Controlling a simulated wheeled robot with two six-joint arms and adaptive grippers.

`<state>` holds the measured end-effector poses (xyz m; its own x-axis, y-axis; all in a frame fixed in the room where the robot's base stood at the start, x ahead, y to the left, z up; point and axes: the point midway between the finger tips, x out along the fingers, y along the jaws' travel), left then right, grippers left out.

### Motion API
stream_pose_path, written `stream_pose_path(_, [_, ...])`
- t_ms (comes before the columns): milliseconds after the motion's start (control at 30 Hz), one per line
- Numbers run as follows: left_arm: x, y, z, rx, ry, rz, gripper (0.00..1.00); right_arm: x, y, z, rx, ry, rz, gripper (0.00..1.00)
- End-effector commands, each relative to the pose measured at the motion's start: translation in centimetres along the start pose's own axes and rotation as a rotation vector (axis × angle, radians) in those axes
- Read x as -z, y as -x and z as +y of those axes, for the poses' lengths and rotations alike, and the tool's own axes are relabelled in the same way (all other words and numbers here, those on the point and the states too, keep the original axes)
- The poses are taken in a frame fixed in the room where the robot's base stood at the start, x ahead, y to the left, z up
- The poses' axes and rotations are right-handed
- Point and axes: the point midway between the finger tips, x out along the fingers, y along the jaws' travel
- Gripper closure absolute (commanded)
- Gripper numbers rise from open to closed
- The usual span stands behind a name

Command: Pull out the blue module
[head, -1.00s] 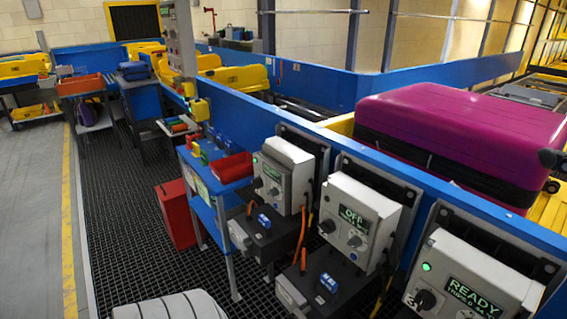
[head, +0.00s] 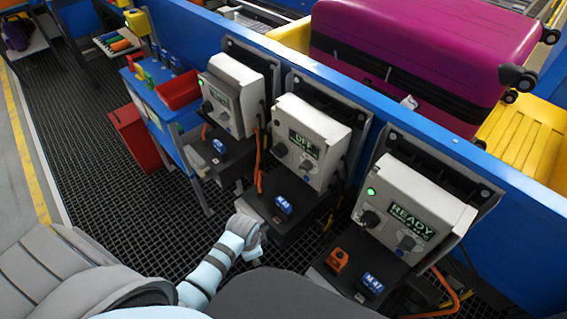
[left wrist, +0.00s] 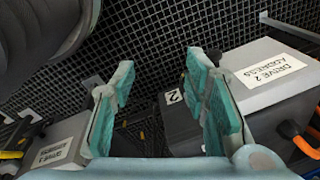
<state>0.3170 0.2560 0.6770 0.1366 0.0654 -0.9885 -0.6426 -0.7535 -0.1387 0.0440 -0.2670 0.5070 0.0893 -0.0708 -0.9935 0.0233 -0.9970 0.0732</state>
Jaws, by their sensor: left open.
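Three small blue modules sit on dark drive boxes below grey control units. The middle one (head: 283,205) is on the box under the unit reading OFF (head: 307,145). Another blue module (head: 219,147) is on the left box, and a third (head: 370,285) is on the right box under the unit reading READY. My left gripper (head: 252,232) is beside the near left end of the middle box, apart from the module. In the left wrist view its fingers (left wrist: 160,100) are apart and empty, beside the box labelled DRIVE 2 (left wrist: 270,75). No module shows there. My right gripper is out of view.
An orange part (head: 337,259) sits beside the right module. Orange cables (head: 259,165) hang between the units. A red bin (head: 180,89) stands on a blue table at the left. A purple suitcase (head: 420,50) lies behind the blue wall. Black grating (head: 120,210) covers the floor.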

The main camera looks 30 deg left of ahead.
Motion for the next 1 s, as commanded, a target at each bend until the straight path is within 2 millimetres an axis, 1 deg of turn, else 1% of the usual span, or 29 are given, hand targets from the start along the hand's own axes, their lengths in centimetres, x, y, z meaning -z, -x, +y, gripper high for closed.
stream_pose_path(33, [1.5, 3.4, -1.4, 0.008, -0.058, 0.010, 0.58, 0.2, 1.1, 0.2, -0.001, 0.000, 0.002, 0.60])
stream_pose_path(67, [2.3, 5.2, -2.1, 0.008, -0.106, 0.012, 0.58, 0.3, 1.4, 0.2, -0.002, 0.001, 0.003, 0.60])
stream_pose_path(100, [3.7, 7.3, -3.2, 0.003, -0.196, 0.011, 0.58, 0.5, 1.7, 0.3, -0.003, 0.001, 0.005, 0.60])
stream_pose_path(167, [6.6, 9.4, -5.3, -0.027, -0.405, 0.003, 0.58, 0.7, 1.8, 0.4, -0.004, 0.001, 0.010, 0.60])
stream_pose_path(200, [8.3, 11.0, -6.5, -0.048, -0.538, 0.000, 0.58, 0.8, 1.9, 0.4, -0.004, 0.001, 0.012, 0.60])
stream_pose_path(267, [10.3, 13.4, -7.9, -0.078, -0.723, 0.001, 0.58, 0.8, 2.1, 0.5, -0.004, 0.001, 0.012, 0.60])
stream_pose_path(300, [11.5, 14.9, -8.7, -0.096, -0.832, 0.005, 0.58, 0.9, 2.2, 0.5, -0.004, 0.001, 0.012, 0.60])
stream_pose_path(400, [13.5, 18.3, -10.1, -0.133, -1.050, 0.018, 0.58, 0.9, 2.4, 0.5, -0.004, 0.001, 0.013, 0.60])
stream_pose_path(467, [14.2, 19.6, -10.5, -0.147, -1.134, 0.025, 0.58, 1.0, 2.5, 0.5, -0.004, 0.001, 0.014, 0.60])
stream_pose_path(500, [14.4, 19.9, -10.6, -0.156, -1.170, 0.027, 0.58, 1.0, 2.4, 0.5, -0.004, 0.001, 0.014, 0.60])
stream_pose_path(567, [14.5, 19.8, -10.6, -0.160, -1.195, 0.029, 0.58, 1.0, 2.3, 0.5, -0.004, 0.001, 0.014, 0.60])
stream_pose_path(667, [14.4, 18.0, -10.3, -0.163, -1.198, 0.029, 0.58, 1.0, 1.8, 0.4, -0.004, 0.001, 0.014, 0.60])
stream_pose_path(767, [14.2, 15.4, -9.9, -0.164, -1.197, 0.028, 0.58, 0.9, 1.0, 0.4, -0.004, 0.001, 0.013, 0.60])
stream_pose_path(900, [13.9, 11.3, -9.4, -0.162, -1.196, 0.028, 0.58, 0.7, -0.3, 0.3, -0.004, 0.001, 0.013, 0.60])
stream_pose_path(1000, [13.8, 8.8, -9.0, -0.162, -1.195, 0.028, 0.58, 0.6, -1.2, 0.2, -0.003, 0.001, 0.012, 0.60])
